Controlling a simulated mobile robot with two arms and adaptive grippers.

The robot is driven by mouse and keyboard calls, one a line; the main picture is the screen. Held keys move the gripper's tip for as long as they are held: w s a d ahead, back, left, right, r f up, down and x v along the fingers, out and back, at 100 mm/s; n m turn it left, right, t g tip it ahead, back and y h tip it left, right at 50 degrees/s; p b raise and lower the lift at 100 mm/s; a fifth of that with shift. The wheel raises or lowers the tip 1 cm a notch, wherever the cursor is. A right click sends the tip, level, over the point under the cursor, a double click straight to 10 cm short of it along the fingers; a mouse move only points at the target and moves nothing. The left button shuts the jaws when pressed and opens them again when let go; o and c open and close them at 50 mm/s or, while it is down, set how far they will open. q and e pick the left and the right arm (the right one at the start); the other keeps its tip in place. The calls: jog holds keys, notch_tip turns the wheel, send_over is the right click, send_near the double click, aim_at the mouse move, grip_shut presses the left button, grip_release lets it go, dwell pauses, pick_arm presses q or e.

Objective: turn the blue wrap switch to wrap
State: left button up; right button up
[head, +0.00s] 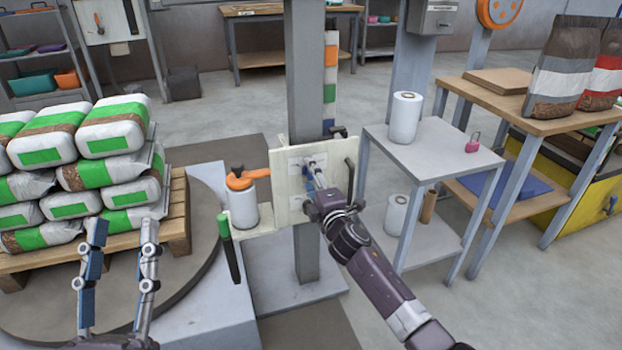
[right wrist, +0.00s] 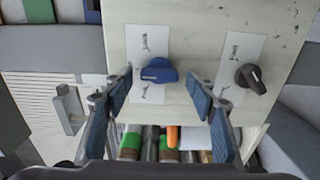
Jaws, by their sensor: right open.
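The blue wrap switch (right wrist: 158,71) is a knob on a white label plate on the cream panel (head: 292,215). Small marks stand above and below it, too small to read. The knob looks about crosswise to them; I cannot tell which mark it points to. My right gripper (right wrist: 160,86) is open, with its fingers on either side of the blue knob and a visible gap at each side. In the head view my right gripper (head: 314,174) is in front of the panel and mostly hides the switch. My left gripper (head: 123,228) is open and empty at the lower left.
A black knob (right wrist: 250,77) sits on the panel right of the blue one. An orange-topped canister (head: 244,200) stands left of the panel. Stacked bags (head: 116,128) lie on a pallet at left. A grey shelf table (head: 436,150) with white rolls stands close right.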

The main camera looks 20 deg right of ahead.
jog(key=shift+s, duration=0.1)
jog(key=s, duration=1.1)
jog(key=shift+s+d, duration=0.25)
jog(key=shift+s, duration=0.15)
